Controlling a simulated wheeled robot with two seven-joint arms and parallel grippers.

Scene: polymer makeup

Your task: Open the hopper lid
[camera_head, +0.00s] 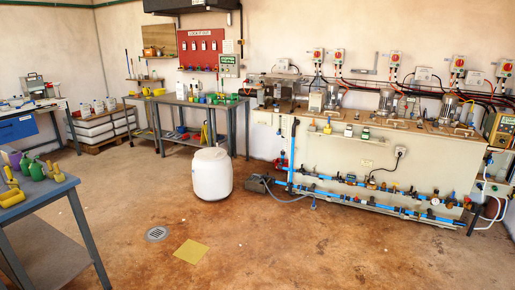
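Neither of my grippers is in this view. A long pale tank unit (345,155) stands along the back right wall, well away from me across the floor. A grey steel box-like assembly (281,88) sits on its left end and may be the hopper; it is too small to tell whether its lid is open or shut. Brown covers with handles (459,131) lie flat on the tank top, beside upright motors (386,101).
A white drum (211,174) stands on the floor left of the unit. A blue-topped table (38,190) with bottles is close at the left. A yellow mat (191,252) and a floor drain (157,234) lie in the open brown floor (310,250). Blue pipes (360,201) run low along the unit.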

